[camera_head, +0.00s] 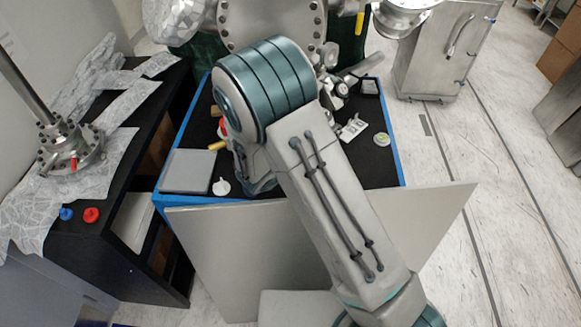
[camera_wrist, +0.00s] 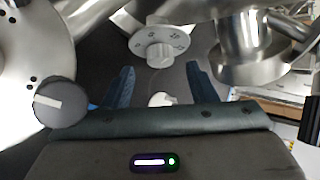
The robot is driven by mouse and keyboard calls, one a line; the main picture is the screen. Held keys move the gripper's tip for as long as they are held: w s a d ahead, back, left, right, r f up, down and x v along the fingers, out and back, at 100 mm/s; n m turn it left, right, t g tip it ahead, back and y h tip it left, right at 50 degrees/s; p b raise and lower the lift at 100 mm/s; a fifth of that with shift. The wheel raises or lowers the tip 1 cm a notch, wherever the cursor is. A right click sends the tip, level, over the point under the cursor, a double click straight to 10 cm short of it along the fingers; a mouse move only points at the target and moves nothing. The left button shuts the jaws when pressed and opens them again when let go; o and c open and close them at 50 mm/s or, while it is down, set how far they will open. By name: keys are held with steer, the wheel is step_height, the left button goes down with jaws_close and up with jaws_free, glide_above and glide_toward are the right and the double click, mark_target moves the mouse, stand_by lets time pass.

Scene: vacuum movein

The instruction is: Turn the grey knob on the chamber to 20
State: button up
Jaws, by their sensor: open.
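In the wrist view a dark grey round knob (camera_wrist: 62,103) with a white pointer line sits at the left, on the edge of a large steel flange. A paler grey-white knob (camera_wrist: 158,52) on a numbered dial is at the upper middle; its digits are too small to read surely. My gripper (camera_wrist: 160,70) is open and empty, its two blue fingers apart below and to either side of the pale knob. I cannot tell whether they touch it. The steel chamber (camera_head: 232,18) is at the top of the head view, where my arm hides the knobs and gripper.
A blue-edged black cart (camera_head: 390,150) under the chamber holds a grey box (camera_head: 188,171), a white funnel-like piece (camera_head: 221,187) and small parts. A black bench (camera_head: 120,190) stands left. A steel pipe fitting (camera_wrist: 245,50) is close right of the fingers. The floor at right is mostly clear.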

steer(key=shift+x, duration=1.7)
steer(key=shift+r, duration=0.1)
steer(key=c, duration=1)
steer(key=shift+w+d+m+g+y+b, duration=0.1)
steer(key=shift+m+g+y+b, duration=0.2)
steer(key=shift+m+y+b, duration=0.45)
steer(key=shift+o, duration=0.2)
steer(key=shift+m+g+y+b, duration=0.4)
steer(key=shift+m+y+b, duration=0.2)
steer(key=shift+b, duration=0.6)
steer(key=shift+r, duration=0.1)
steer(key=o, duration=1)
steer(key=shift+c, duration=0.2)
